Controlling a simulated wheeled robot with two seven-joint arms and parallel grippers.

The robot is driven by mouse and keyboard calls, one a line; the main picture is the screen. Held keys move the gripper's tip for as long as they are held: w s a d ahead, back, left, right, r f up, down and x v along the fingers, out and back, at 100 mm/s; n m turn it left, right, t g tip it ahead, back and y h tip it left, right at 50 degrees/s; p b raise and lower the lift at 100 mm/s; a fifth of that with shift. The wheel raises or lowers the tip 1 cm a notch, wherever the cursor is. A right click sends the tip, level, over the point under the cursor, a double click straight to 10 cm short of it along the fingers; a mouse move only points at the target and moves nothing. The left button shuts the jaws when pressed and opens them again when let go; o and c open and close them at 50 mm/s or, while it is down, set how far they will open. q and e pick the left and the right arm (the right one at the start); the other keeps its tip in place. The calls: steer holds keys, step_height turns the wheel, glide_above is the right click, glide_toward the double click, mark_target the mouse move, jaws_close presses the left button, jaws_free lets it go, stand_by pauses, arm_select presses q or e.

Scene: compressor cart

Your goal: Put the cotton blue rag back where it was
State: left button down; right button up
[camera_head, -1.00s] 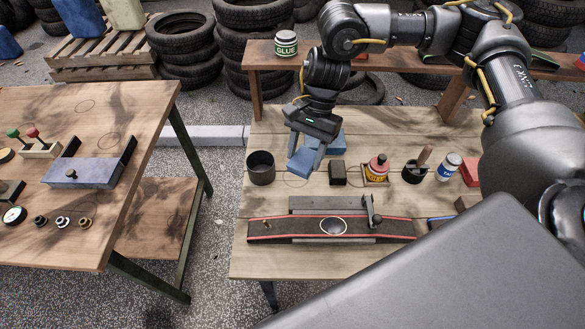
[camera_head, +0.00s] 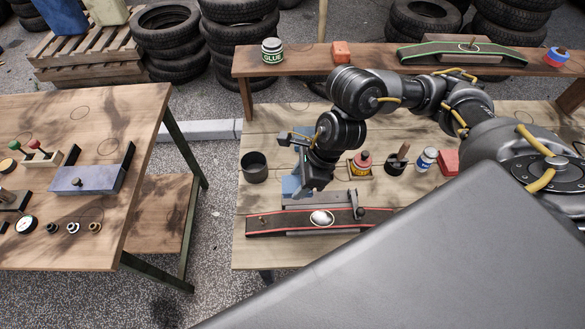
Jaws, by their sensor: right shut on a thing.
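The blue rag (camera_head: 291,187) shows beside and below my right gripper (camera_head: 288,160), over the right-hand workbench (camera_head: 258,222). My right gripper is shut on the rag, low over the bench between the dark cup and the yellow-labelled bottle. My wrist hides part of the rag and the hold itself. I cannot tell whether the rag touches the bench top. My left gripper is not in view.
A dark cup (camera_head: 254,167) stands left of the gripper. A red-edged strip (camera_head: 275,221) lies in front. A glue jar (camera_head: 272,50) stands on the rear shelf.

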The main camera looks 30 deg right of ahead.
steer(key=w+d+f, duration=0.1)
steer(key=w+f, duration=0.1)
steer(key=w, duration=0.1)
steer(key=w+d+f, duration=0.2)
steer(key=w+f, duration=0.1)
steer(key=w, duration=0.1)
steer(key=w+d+f+b, duration=0.1)
steer(key=w+f, duration=0.2)
steer(key=w, duration=0.1)
steer(key=shift+d+f, duration=0.15)
steer(key=shift+d, duration=0.1)
steer(key=shift+w+d+f, duration=0.2)
steer(key=shift+w+f, duration=0.2)
steer(key=shift+f, duration=0.2)
step_height(320, 180, down, 3)
steer(key=shift+w+r+p, duration=0.1)
steer(key=shift+p, duration=0.2)
steer(key=shift+f, duration=0.2)
